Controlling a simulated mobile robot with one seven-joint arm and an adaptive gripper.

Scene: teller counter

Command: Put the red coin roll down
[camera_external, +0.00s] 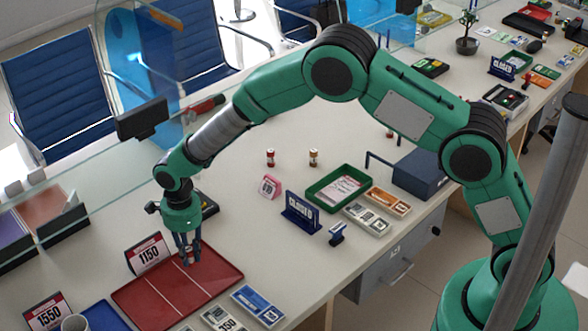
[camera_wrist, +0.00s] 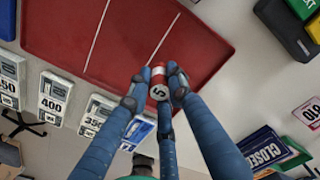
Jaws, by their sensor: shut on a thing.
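My gripper (camera_external: 188,250) is low over the right part of the red tray (camera_external: 144,305), which has white dividing lines. In the wrist view my blue fingers (camera_wrist: 158,84) are shut on the red coin roll (camera_wrist: 158,72), which has a white band and a "5" on its end. The tray (camera_wrist: 190,60) lies under it. I cannot tell whether the roll touches the tray. In the external view the fingers mostly hide the roll.
A 1150 number card (camera_external: 148,253) stands behind the tray. Another red roll (camera_external: 270,158) and a brown roll (camera_external: 314,158) stand farther back. A CLOSED sign (camera_external: 301,212) and a green tray (camera_external: 365,180) are to the right. A glass screen runs along the back left.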

